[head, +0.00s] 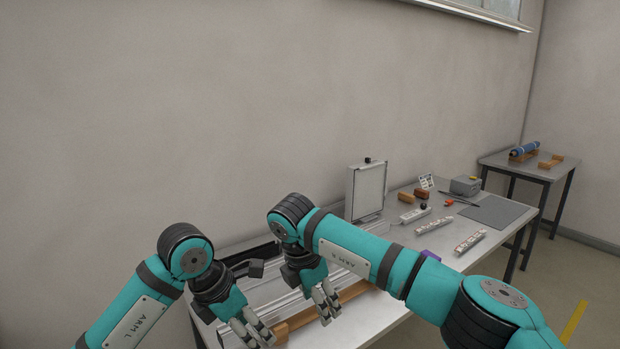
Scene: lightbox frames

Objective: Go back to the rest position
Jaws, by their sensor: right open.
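My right gripper (327,309) points down over the near left part of the grey table (379,316), with its fingers apart and nothing seen between them. My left gripper (262,338) is low in the picture, to the left of the right one, also pointing down. Its fingertips are small and close to the lower edge, so its opening is hard to judge. Both grippers are close to a wooden bar (290,324); I cannot tell whether either touches it. My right arm hides part of the table.
A white lightbox panel (368,191) stands upright near the wall. White power strips (470,242), a grey mat (492,211), a grey box (465,186) and a purple object (430,254) lie on the table. A side table (530,168) stands at the far right, with open floor before it.

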